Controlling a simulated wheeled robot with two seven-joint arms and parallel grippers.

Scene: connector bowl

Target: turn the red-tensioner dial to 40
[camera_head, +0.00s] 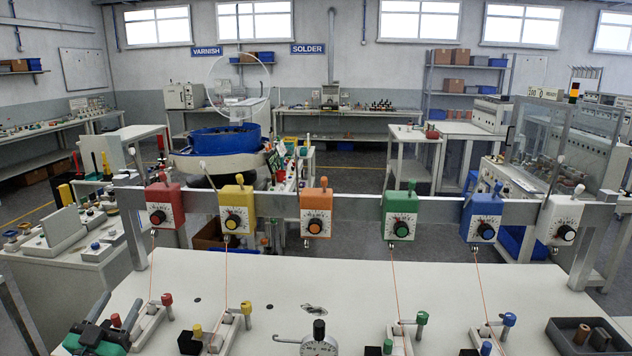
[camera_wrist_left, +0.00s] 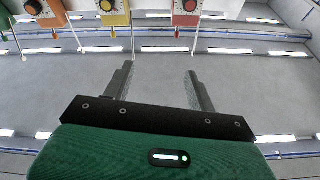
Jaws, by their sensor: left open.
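The red tensioner (camera_head: 163,203) hangs at the left end of the grey rail in the head view. Its black dial (camera_head: 158,217) sits on a white scale plate, whose marks are too small to read. An orange thread runs down from it. In the wrist view the red tensioner (camera_wrist_left: 186,12) is at the top right of centre, cut by the edge. My left gripper (camera_head: 118,308), dark green, is low at the left of the head view, below and apart from the dial. Its two fingers (camera_wrist_left: 159,70) are spread and empty. My right gripper is not in view.
Yellow (camera_head: 237,207), orange (camera_head: 316,212), green (camera_head: 399,215) and blue (camera_head: 481,216) tensioners and a white one (camera_head: 560,220) share the rail (camera_head: 277,204). Threads run to clamps on the white table (camera_head: 270,280). A red-tipped lever (camera_head: 167,300) stands right of my left gripper.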

